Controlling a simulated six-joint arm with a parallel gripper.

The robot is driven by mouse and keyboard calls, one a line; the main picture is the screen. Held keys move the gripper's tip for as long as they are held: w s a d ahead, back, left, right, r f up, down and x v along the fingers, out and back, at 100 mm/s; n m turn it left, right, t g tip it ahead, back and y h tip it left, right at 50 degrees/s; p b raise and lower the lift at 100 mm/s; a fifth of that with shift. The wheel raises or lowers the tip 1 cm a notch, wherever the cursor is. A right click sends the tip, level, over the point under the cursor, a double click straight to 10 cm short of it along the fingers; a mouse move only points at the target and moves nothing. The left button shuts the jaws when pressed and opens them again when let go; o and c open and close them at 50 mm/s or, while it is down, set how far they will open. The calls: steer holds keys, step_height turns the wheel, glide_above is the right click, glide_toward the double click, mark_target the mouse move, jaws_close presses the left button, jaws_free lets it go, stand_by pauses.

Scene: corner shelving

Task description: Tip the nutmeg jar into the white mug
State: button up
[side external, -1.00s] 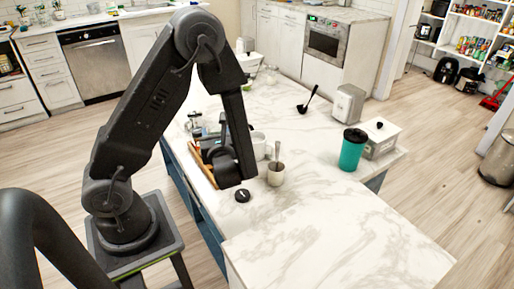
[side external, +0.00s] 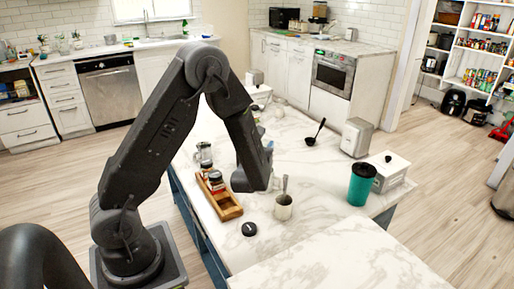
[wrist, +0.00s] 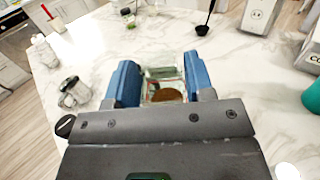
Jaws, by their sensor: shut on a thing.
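My gripper (wrist: 163,85) has blue fingers shut on a small clear glass jar (wrist: 166,74) with brown contents, seen between them in the wrist view. I take it for the nutmeg jar; its label is too small to read. In the side view my gripper (side external: 267,150) is raised above the marble counter, pointing toward the back, and the jar is not clear there. I cannot make out the white mug now; my gripper and wrist cover that part of the counter.
A wooden tray (side external: 229,210) with spice jars lies left of my wrist, with a glass vessel (side external: 204,153) behind it. A black disc (side external: 249,229) lies in front. A teal tumbler (side external: 361,184), white box (side external: 389,170), napkin dispenser (side external: 356,138) and ladle (side external: 314,133) are right.

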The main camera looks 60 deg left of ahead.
steer(key=shift+f, duration=1.1)
steer(key=shift+r+g+h, duration=0.25)
steer(key=shift+g+h, duration=0.15)
steer(key=shift+s+r+g+h, duration=0.1)
steer(key=shift+g+h, duration=0.5)
steer(key=shift+g+h, duration=0.3)
